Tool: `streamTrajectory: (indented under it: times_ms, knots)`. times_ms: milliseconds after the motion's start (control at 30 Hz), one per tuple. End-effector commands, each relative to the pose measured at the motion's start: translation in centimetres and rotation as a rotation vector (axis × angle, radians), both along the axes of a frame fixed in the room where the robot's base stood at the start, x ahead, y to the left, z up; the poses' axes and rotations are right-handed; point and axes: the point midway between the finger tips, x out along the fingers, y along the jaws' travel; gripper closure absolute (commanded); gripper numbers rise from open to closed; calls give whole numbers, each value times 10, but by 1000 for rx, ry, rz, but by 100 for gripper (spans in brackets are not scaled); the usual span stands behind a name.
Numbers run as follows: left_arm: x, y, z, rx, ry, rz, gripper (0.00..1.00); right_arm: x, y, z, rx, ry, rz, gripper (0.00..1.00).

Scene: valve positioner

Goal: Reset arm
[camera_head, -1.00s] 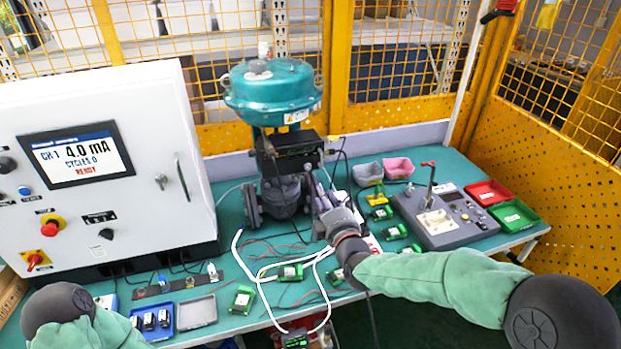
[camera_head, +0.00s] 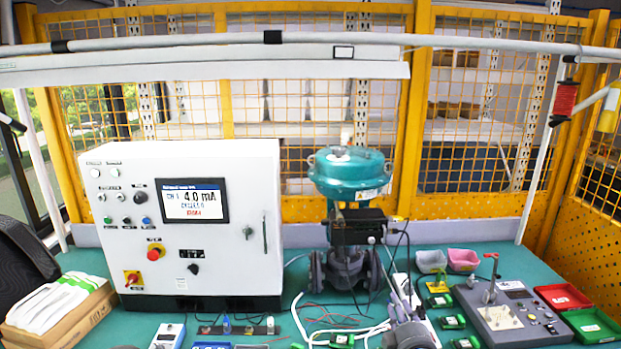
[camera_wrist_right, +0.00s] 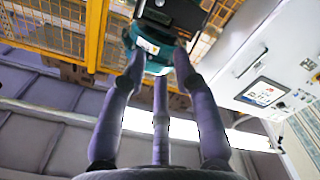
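My right gripper (camera_head: 401,298) rises at the lower middle of the head view, in front and to the right of the valve's body. The right wrist view shows its long grey fingers (camera_wrist_right: 158,64) spread apart with nothing between them; it is open and empty. The valve with its teal actuator (camera_head: 350,170) and black positioner (camera_head: 357,228) stands upright on the green table; the actuator also shows beyond the fingertips in the right wrist view (camera_wrist_right: 152,58). My left gripper is out of view.
A white control cabinet (camera_head: 108,230), its screen (camera_head: 195,203) reading 4.0 mA, stands left of the valve. A grey test station (camera_head: 506,318), red tray (camera_head: 562,298) and green tray (camera_head: 592,325) are at right. White cables cross the table. A grey rail (camera_head: 220,41) spans overhead.

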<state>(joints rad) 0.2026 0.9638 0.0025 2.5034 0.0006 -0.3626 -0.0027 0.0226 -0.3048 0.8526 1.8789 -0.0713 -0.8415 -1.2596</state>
Motion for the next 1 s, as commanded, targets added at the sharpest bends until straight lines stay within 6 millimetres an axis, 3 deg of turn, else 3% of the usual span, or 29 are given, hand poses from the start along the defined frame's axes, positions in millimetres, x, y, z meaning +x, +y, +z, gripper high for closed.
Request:
streamTrajectory:
  times_ms: [367, 567, 767, 1000]
  knots:
    - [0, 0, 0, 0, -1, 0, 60, 1, 7, -47, 98, 122, 16, 70]
    - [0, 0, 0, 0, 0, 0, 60, -3, 14, -90, 191, 235, 21, 70]
    - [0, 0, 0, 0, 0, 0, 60, -16, 25, -153, 330, 407, 9, 70]
    - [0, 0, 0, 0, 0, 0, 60, -61, 46, -261, 582, 722, -67, 70]
